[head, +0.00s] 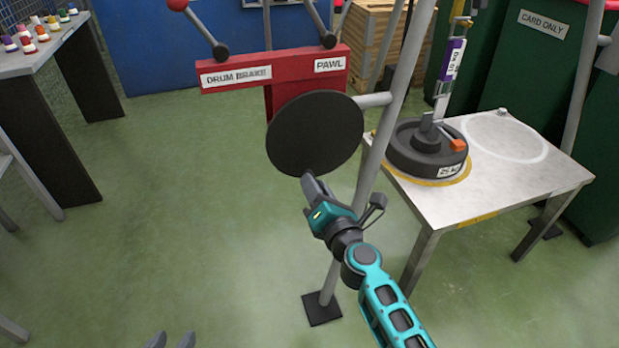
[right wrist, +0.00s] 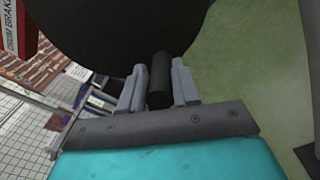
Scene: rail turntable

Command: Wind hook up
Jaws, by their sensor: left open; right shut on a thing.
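A round black disc (head: 315,133) is mounted on a grey post below a red bracket. A short black handle (right wrist: 160,82) stands out from the disc. My right gripper (head: 309,180) is shut on this handle at the disc's lower edge; its fingers (right wrist: 158,88) sit either side of it in the right wrist view. A hanging grey rod with a purple label (head: 453,60) comes down to a black round weight (head: 428,150) on the table; I cannot make out whether a hook there is engaged. My left gripper (head: 172,341) shows only its fingertips at the bottom edge, open and empty.
The red bracket (head: 290,97) carries levers marked DRUM BRAKE and PAWL above the disc. The grey table (head: 535,165) has a white ring and a yellow ring. A bench (head: 55,48) with coloured knobs stands at left. The green floor between is clear.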

